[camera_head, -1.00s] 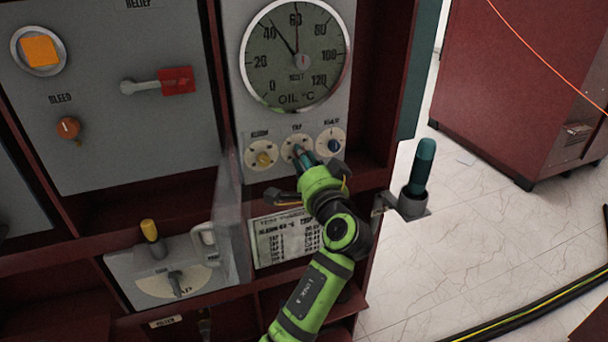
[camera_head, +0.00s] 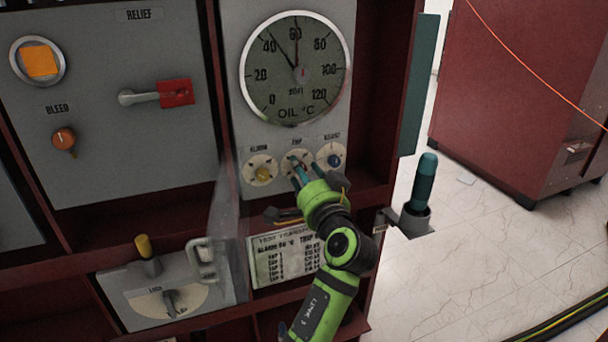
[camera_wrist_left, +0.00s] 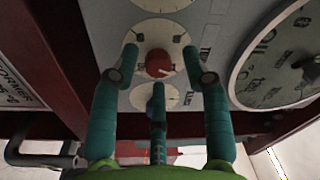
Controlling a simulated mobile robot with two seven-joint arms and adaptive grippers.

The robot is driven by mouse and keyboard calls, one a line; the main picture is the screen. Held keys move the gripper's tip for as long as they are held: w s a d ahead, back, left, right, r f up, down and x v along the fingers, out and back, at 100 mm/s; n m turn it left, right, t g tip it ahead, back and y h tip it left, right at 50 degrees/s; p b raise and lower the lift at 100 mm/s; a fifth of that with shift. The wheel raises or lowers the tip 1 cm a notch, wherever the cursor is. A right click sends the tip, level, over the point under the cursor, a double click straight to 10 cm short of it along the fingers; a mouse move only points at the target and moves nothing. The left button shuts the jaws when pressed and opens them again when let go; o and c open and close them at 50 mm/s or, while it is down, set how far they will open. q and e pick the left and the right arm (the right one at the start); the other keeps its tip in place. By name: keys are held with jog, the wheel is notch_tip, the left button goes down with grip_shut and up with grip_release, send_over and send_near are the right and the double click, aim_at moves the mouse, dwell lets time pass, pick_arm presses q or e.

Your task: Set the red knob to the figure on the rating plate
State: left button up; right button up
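The red knob (camera_wrist_left: 158,63) sits on a pale round dial in the left wrist view. In the head view it is the middle of three small dials, under TRIP, largely hidden by my fingers. My left gripper (camera_head: 298,168) is at this dial. In the left wrist view its teal fingers (camera_wrist_left: 160,62) stand around the knob, with visible gaps on both sides and one finger below; I see no clear contact. The rating plate (camera_head: 286,259) is below the dials, behind my wrist. It has an ALARM and TRIP heading and rows by TAP; its figures are too small to read surely. My right gripper is not in view.
A yellow knob (camera_head: 262,173) and a blue knob (camera_head: 334,160) flank the middle dial closely. The oil gauge (camera_head: 294,100) is above. A clear hinged cover (camera_head: 225,215) juts out left of my gripper. A teal-handled tool (camera_head: 424,182) stands in a holder at right.

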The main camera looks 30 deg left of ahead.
pick_arm(q)
notch_tip(320, 180, up, 10)
jog(key=shift+f, duration=0.2)
jog(key=shift+r, duration=0.2)
dwell(0.3)
